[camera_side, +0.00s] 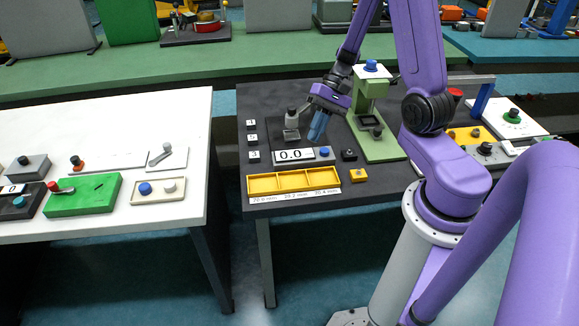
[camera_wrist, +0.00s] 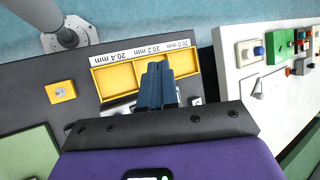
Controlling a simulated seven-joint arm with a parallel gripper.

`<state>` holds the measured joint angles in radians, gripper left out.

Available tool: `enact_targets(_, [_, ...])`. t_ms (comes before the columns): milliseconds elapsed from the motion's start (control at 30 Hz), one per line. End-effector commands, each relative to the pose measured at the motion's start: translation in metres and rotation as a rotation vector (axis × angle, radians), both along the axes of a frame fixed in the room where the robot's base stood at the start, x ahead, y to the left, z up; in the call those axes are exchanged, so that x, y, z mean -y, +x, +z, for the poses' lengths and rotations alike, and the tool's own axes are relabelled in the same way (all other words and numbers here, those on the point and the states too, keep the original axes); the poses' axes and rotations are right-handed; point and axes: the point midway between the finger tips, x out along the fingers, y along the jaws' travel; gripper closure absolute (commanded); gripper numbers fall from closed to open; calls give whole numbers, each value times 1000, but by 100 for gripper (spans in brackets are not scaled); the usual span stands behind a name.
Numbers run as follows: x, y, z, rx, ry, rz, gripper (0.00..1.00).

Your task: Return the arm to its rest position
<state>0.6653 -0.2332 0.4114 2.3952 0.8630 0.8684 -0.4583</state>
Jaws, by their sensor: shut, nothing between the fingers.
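My gripper (camera_side: 318,126) is in the side view above the dark table, over the area behind the display that reads 0.0 (camera_side: 294,155). Its blue fingers point down and are together, with nothing between them. In the wrist view the shut fingers (camera_wrist: 157,85) overlap the yellow tray (camera_wrist: 112,80) in the picture and hide part of it. My purple arm reaches in from the right of the side view. I cannot tell the exact height of the fingertips above the table.
The yellow three-part tray, labelled with mm sizes, lies at the table's front. A green stand (camera_side: 376,140) with a blue knob (camera_side: 371,66) is close right of my gripper. A grey device (camera_side: 291,124) stands close left. A white table (camera_side: 105,130) with switches is farther left, across a gap.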

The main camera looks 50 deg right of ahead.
Motion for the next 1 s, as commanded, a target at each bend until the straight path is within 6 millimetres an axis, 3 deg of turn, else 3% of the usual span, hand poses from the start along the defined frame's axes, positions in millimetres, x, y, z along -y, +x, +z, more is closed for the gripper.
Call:
enact_targets(100, [-24, -12, 10, 19, -43, 178, 100])
enact_targets(400, [-68, -51, 32, 81, -156, 600, 100])
enact_targets(700, [-94, -94, 51, 191, -276, 997, 100])
enact_targets(1000, [-108, -134, 70, 362, -388, 1361, 100])
